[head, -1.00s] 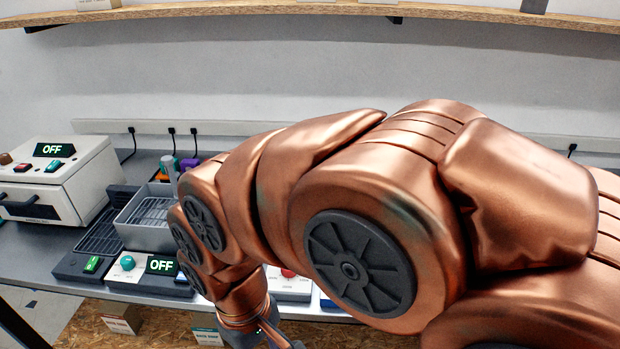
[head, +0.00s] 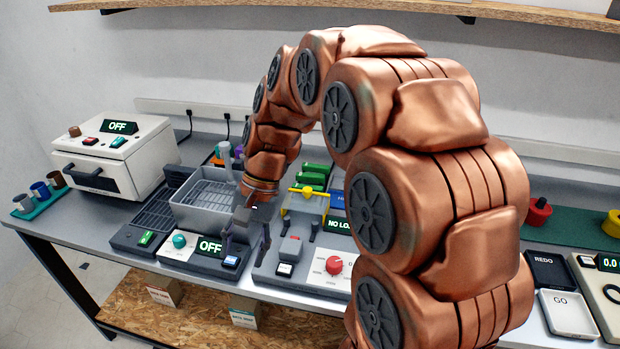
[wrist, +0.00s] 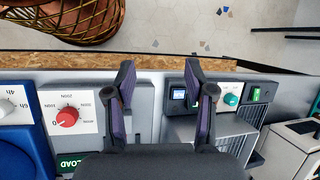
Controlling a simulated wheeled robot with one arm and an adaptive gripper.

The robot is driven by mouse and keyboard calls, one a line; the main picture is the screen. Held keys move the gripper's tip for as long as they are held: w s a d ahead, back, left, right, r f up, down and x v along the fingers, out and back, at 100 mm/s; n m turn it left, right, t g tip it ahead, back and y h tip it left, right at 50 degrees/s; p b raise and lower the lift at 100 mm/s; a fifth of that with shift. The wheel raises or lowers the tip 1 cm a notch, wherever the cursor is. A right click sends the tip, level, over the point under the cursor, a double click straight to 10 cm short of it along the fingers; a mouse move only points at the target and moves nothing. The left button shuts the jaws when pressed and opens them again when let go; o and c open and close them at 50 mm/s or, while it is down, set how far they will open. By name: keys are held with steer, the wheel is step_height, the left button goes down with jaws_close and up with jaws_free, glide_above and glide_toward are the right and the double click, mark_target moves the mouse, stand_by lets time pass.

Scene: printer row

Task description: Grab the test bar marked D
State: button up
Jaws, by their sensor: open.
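My gripper (head: 247,246) is open and empty in the head view. It points down in front of the grey metal basin, above the front edge of the bench equipment. In the wrist view its two fingers (wrist: 159,82) are apart, with only the bench edge and floor between them. No bar with a readable letter D shows in either view. Several green blocks (head: 313,177) lie behind the yellow-handled device, partly hidden by my arm. I cannot tell whether they are test bars.
The grey basin (head: 204,203) stands beside a dial unit (head: 182,245) reading OFF. A load tester with a red knob (head: 333,265) is to its right. A white oven (head: 112,153) and a teal cup rack (head: 45,200) stand left. My arm hides the bench's middle.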

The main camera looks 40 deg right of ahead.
steer(key=w+d+m+t+y, duration=0.1)
steer(key=w+d+m, duration=0.1)
steer(key=w, duration=0.4)
steer(key=w+d+f+m+t+y, duration=0.1)
steer(key=w+d+m, duration=0.2)
steer(key=w+d, duration=0.2)
steer(key=w+d+m+y, duration=0.1)
steer(key=w+d+m, duration=0.1)
steer(key=w, duration=0.5)
steer(key=shift+w+d+f+t+y+p, duration=0.15)
steer(key=shift+w+d+t+y+p, duration=0.25)
steer(key=shift+d, duration=0.25)
steer(key=w+d+f+m+t+y, duration=0.1)
steer(key=w+d+f+m+t, duration=0.15)
steer(key=w+d, duration=0.35)
steer(key=m+t+p, duration=0.1)
steer(key=m+t, duration=0.4)
steer(key=m, duration=0.4)
glide_toward(311, 175)
steer(key=x, duration=0.2)
steer(key=shift+w+a+f, duration=0.1)
steer(key=shift+w+f, duration=0.15)
steer(key=shift+p+x, duration=1.3)
steer(key=shift+x, duration=2.5)
steer(key=shift+r, duration=0.1)
jaws_close()
